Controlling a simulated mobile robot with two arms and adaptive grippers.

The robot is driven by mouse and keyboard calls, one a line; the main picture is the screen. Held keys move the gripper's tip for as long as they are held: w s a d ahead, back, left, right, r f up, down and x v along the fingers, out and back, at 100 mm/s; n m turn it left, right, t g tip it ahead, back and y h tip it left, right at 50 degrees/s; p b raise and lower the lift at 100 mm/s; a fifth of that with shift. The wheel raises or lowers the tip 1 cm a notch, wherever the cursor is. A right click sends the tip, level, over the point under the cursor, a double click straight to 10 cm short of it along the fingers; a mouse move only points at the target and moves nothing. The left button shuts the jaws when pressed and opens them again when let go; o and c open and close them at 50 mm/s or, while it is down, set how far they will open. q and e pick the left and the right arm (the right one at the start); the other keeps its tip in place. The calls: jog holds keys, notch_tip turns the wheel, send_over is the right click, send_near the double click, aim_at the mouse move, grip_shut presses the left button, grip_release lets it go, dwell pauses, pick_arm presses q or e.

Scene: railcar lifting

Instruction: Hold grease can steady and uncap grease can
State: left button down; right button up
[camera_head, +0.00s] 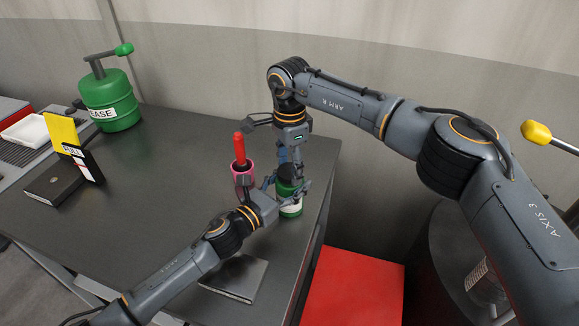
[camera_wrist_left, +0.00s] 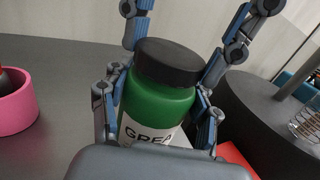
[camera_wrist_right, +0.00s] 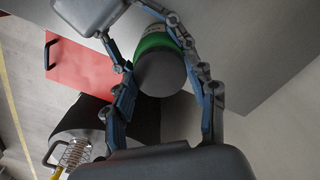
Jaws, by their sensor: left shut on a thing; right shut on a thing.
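The grease can (camera_head: 291,206) is a small green jar with a white label, upright on the dark table near its right edge. It shows large in the left wrist view (camera_wrist_left: 158,108) with its black cap (camera_wrist_left: 168,62) on top. My left gripper (camera_head: 284,196) is shut on the can's body from the near left side. My right gripper (camera_head: 287,168) comes from above, its fingers on both sides of the cap, shut on it. The right wrist view shows the cap (camera_wrist_right: 160,73) from above between the fingers. In the head view the cap is mostly hidden by the fingers.
A pink cup (camera_head: 243,174) with a red-handled tool stands just left of the can. A large green grease pump (camera_head: 108,100) stands at the back left. A dark notebook (camera_head: 236,277) lies at the front. A red box (camera_head: 354,287) is beside the table's right edge.

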aim_at(290, 170)
jog(key=shift+r, duration=0.9)
jog(key=shift+r, duration=2)
pick_arm(q)
jog(key=shift+c, duration=1.3)
grip_release()
